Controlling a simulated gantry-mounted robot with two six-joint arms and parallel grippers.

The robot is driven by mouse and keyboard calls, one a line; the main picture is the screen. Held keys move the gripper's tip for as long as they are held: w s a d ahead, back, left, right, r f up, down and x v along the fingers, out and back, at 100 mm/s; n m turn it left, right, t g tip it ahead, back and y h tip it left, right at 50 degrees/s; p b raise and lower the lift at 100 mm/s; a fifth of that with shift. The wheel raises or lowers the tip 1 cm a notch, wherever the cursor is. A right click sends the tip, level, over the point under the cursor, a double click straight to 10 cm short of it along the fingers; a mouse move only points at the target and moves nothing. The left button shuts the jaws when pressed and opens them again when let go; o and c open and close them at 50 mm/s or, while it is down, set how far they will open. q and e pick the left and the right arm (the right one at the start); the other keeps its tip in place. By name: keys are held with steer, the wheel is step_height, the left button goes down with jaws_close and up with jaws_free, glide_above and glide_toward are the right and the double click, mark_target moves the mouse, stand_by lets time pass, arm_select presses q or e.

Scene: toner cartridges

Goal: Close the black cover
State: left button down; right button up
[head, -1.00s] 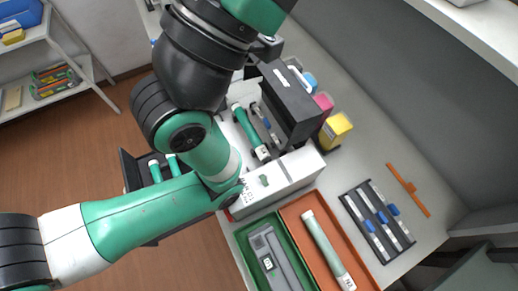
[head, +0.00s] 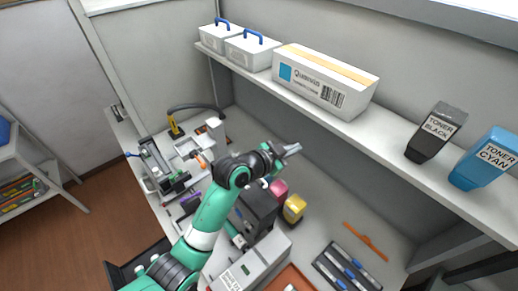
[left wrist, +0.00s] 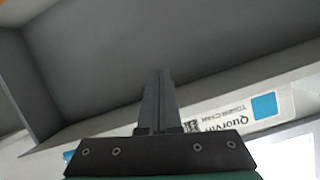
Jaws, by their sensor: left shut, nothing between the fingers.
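The black cover (head: 259,207) shows in the head view as a dark boxy panel on the white printer (head: 262,258). It appears raised, and my left arm hides its left part. My left gripper (head: 292,149) is above and beyond the cover, apart from it. Its fingers are together and empty, pointing right in the head view. In the left wrist view the closed fingers (left wrist: 157,98) stand against a plain grey surface. The cover does not show in that view. My right gripper is not in view.
A shelf above holds a long white carton (head: 325,80), two white bins with blue handles, a black toner pack (head: 436,132) and a cyan toner pack (head: 484,158). Pink (head: 278,189) and yellow (head: 294,208) containers stand right beside the cover. A dark tray (head: 345,267) lies at lower right.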

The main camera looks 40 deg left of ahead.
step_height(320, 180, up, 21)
steer(key=p, duration=1.7)
arm_select(q)
steer(key=s+a+f+n+g, duration=0.1)
steer(key=s+a, duration=0.1)
steer(key=s, duration=0.1)
steer(key=s+a+f+n+g, duration=0.1)
steer(key=s+a+g, duration=0.1)
steer(key=s+a, duration=0.1)
steer(key=s+a+f+n+g+y, duration=0.1)
steer(key=s+a+g, duration=0.1)
steer(key=s+a, duration=0.1)
steer(key=shift+a, duration=0.15)
steer(key=s+f+b+x, duration=0.1)
steer(key=b+x, duration=1)
steer(key=b, duration=0.2)
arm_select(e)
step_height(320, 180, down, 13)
arm_select(q)
steer(key=s+p, duration=0.2)
steer(key=p, duration=0.1)
steer(key=s+a+r+p, duration=0.1)
steer(key=shift+s+r, duration=0.1)
steer(key=shift+s, duration=0.3)
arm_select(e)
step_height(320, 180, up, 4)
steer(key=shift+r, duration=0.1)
